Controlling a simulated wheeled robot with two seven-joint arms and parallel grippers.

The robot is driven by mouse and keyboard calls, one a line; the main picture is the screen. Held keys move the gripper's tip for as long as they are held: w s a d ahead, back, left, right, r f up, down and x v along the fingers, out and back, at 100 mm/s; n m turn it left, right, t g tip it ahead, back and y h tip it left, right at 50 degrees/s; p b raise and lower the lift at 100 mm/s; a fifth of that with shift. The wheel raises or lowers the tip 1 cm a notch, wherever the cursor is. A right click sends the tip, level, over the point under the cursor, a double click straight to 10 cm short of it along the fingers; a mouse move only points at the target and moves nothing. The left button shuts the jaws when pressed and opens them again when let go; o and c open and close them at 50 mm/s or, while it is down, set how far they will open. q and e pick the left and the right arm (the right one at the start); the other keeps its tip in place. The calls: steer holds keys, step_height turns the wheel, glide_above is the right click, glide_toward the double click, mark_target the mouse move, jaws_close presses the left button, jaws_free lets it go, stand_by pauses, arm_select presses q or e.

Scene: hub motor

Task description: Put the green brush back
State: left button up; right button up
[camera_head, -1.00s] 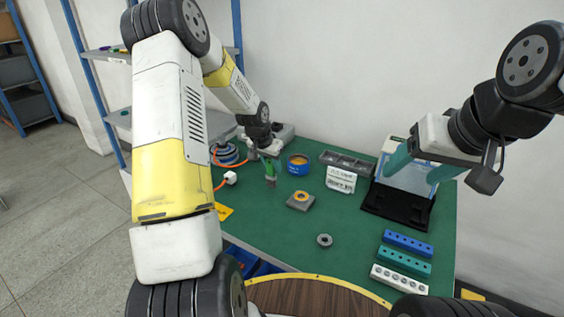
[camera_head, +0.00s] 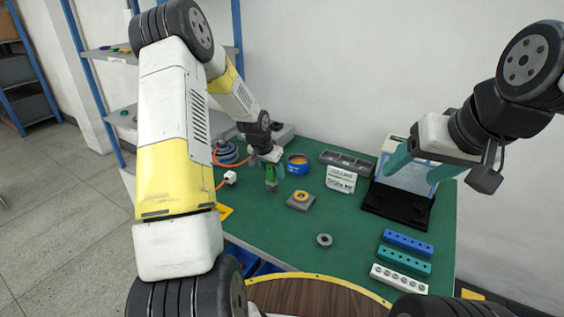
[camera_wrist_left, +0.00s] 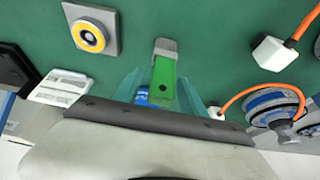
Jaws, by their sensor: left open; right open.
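The green brush (camera_head: 270,174) stands on the green table, left of the grey block with the yellow ring. In the left wrist view the green brush (camera_wrist_left: 163,78) lies between the two teal fingers, with its grey end pointing away from the gripper. My left gripper (camera_head: 271,170) is open around the brush; contact cannot be told. It also shows in the left wrist view (camera_wrist_left: 160,90). My right gripper (camera_head: 425,165) is open and empty, above the black stand at the right.
A grey block with a yellow ring (camera_head: 301,201), a blue round container (camera_head: 297,164), a white label box (camera_head: 341,179) and a small ring (camera_head: 324,240) are nearby. A black stand (camera_head: 397,206) is at the right. Blue, teal and white strips lie in front. An orange cable (camera_head: 220,183) runs left.

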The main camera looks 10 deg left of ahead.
arm_select(q)
steer(key=s+d+r+n+y, duration=0.1)
steer(key=s+r, duration=0.7)
steer(key=r, duration=0.4)
steer(key=s+r, duration=0.9)
steer(key=r, duration=0.3)
steer(key=s+d+r+n+t, duration=0.1)
steer(key=s+r, duration=0.1)
steer(key=s, duration=0.6)
steer(key=s+d+r+n+h, duration=0.1)
steer(key=s+d+r, duration=0.1)
steer(key=s, duration=0.7)
steer(key=shift+d+r+t+h, duration=0.2)
steer(key=shift+t+h, duration=0.1)
steer(key=shift+t, duration=0.1)
